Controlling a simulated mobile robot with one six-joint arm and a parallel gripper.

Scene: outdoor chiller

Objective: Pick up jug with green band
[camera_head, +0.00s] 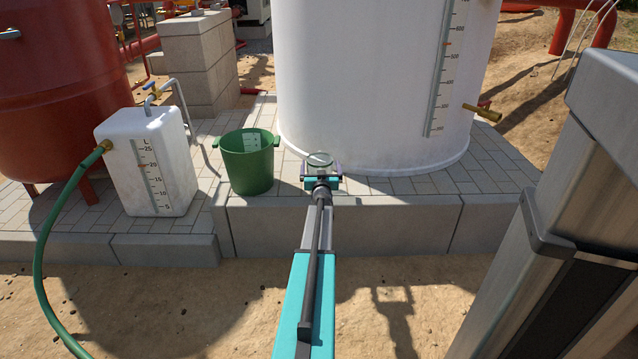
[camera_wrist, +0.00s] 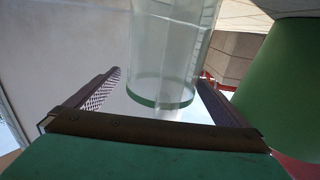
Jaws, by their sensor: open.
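A clear jug (camera_wrist: 170,45) with a green band (camera_wrist: 150,102) near one end stands out in the wrist view, at the upper middle. In the head view only the rim of the jug (camera_head: 319,158) shows, beyond my gripper (camera_head: 321,174), which hides the rest. My gripper (camera_wrist: 159,76) is open. Its two fingers reach along either side of the jug, with a visible gap on the left; I cannot tell the gap on the right well. Nothing is gripped.
A green bucket (camera_head: 248,165) stands close left of my gripper. A large white tank (camera_head: 370,80) stands right behind the jug. A white container (camera_head: 150,165) with a green hose (camera_head: 62,215) is farther left. The paved ledge (camera_head: 390,228) has a raised front edge.

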